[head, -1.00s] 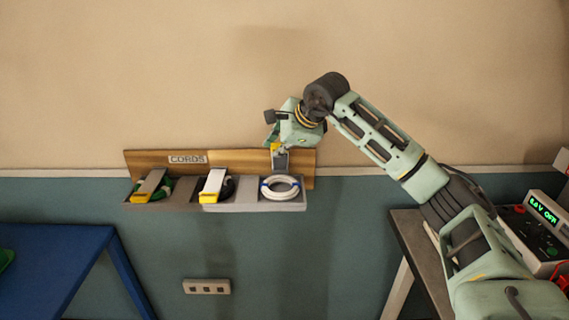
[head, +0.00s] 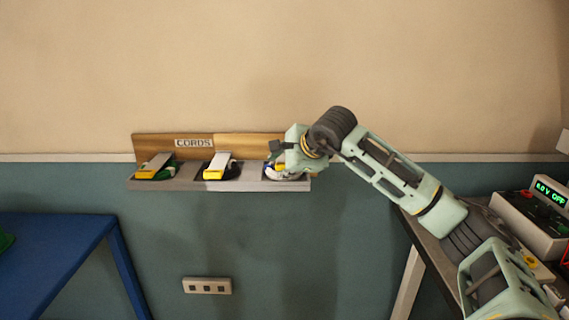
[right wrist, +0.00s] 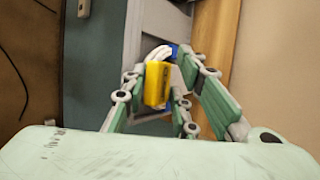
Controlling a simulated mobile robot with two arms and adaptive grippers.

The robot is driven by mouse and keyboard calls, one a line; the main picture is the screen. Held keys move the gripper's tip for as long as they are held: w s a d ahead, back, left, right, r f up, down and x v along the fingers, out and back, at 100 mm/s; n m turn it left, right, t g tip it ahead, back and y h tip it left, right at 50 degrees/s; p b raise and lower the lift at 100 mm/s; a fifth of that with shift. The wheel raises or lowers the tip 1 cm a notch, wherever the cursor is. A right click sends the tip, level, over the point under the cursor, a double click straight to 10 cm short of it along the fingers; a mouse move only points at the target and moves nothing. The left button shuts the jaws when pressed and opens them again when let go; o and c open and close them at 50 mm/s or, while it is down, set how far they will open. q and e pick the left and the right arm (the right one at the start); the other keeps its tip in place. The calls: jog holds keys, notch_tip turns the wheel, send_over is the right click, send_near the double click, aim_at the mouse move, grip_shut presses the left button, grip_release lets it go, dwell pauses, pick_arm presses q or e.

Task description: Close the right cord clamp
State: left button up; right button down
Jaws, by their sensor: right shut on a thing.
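The right cord clamp is at the right end of the cord rack (head: 250,145). Its yellow tip (right wrist: 157,84) sits between the fingers of my right gripper (right wrist: 160,92) in the right wrist view. My right gripper (head: 278,163) is shut on the clamp, low over the rack's right slot. It hides most of the clamp in the head view, so how far down the clamp lies is hard to tell. The white cord coil (head: 275,173) with its blue tie shows partly beneath; it also shows in the right wrist view (right wrist: 158,53). My left gripper is not in view.
Two other clamps with yellow tips, the left one (head: 155,165) and the middle one (head: 218,165), lie down over their cords. A bench with a power supply (head: 532,220) stands right. A blue table (head: 55,255) stands left. The wall above the rack is clear.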

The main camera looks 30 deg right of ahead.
jog(key=shift+s+a+f, duration=0.15)
jog(key=shift+s+f, duration=0.05)
jog(key=shift+f, duration=0.8)
jog(key=c, duration=1.8)
grip_release()
jog(key=shift+o, duration=0.2)
jog(key=shift+w+r, duration=0.1)
jog(key=shift+r, duration=0.15)
jog(key=shift+s+r, duration=0.2)
jog(key=shift+r, duration=0.05)
jog(key=v, duration=1.1)
